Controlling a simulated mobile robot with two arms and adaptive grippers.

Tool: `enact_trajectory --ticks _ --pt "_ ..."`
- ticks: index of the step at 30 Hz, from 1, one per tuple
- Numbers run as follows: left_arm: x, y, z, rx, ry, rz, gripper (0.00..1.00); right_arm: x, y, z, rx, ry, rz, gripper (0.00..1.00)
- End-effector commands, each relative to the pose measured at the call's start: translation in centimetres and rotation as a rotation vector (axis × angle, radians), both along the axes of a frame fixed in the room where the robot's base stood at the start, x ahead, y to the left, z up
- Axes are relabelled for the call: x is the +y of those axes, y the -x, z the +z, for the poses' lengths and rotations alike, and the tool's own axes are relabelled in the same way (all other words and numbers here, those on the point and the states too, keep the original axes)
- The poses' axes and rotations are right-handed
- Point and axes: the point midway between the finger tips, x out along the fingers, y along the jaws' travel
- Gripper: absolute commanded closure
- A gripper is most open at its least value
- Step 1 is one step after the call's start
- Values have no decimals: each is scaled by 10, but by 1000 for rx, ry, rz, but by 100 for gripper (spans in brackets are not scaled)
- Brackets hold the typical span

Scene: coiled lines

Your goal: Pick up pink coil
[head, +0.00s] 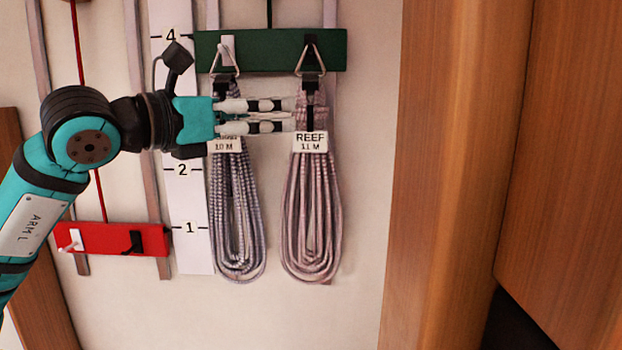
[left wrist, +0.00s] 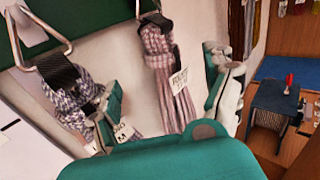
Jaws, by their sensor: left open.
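The pink coil (head: 312,220) hangs by a triangular ring from a black hook on the green rail, with a tag reading "REEF 11 M". My left gripper (head: 286,115) is open, its fingers pointing right across the upper part of the grey coil, tips at the left edge of the pink coil's neck just above the tag. In the left wrist view the pink coil (left wrist: 165,75) shows between the two spread fingers. Whether the tips touch it I cannot tell. My right gripper is not in view.
A greyish-lavender coil (head: 236,215) hangs close on the left from a white hook, partly behind my gripper. The green rail (head: 270,63) runs above. A red rail (head: 113,239) with hooks is lower left. A wooden post (head: 430,180) stands right; bare wall lies between.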

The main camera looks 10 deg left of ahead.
Motion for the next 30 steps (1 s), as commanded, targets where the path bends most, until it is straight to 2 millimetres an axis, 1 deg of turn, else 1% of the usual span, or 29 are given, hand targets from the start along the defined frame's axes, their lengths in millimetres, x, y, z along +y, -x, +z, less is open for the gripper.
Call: enact_trajectory --ticks 1,3,6,9,11,17,18,22,29,30 --pt "-6 -8 4 3 1 -3 15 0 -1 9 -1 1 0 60" --pt "-12 -17 4 2 1 -2 15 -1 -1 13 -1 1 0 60" --pt "-17 -25 2 -1 1 -1 15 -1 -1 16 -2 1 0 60" --pt "-19 -29 2 -1 1 -1 15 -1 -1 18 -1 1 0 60" --pt "-22 -32 4 0 0 -1 15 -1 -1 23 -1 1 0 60" --pt "-39 -54 11 2 0 -2 15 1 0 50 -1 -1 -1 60" --pt "-42 -59 9 2 1 -2 15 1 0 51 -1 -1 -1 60" --pt "-48 -69 7 1 1 -2 15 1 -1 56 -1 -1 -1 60" --pt "-49 -70 4 0 1 -1 15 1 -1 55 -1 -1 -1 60" --pt "-49 -70 4 0 1 -1 18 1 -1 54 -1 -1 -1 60"
